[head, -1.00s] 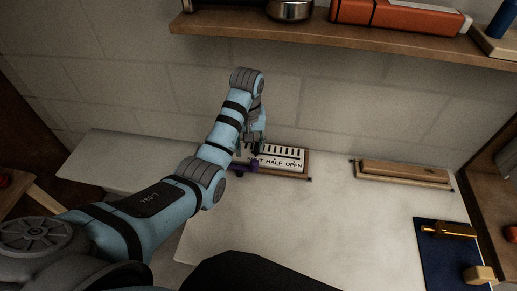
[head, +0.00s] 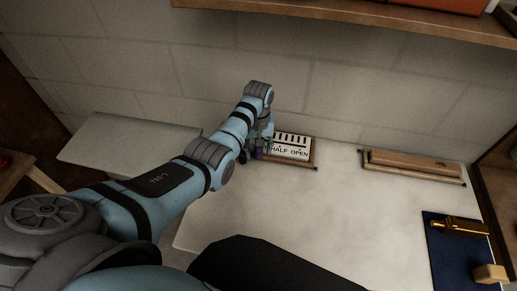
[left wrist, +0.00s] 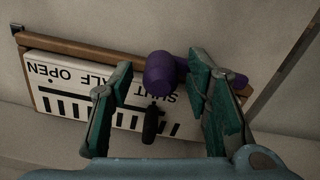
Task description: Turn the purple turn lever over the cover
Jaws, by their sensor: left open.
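The cover is a white slotted plate in a wooden frame (head: 293,146) against the back wall, marked "HALF OPEN"; the left wrist view also shows "SHUT" on it (left wrist: 75,92). The purple turn lever (head: 259,154) is at the cover's left end, mostly hidden by my left gripper (head: 255,152) in the head view. In the left wrist view the lever's rounded purple end (left wrist: 160,74) lies between the open fingers of my left gripper (left wrist: 158,66), close to the right finger. Contact cannot be told. My right gripper is not in view.
A small black knob (left wrist: 151,122) shows over the plate between the fingers. A wooden block on a tray (head: 412,165) lies to the right. A dark blue mat (head: 445,264) carries a brass piece (head: 460,226) and a wooden block (head: 490,274). The middle counter is clear; a shelf (head: 370,23) hangs above.

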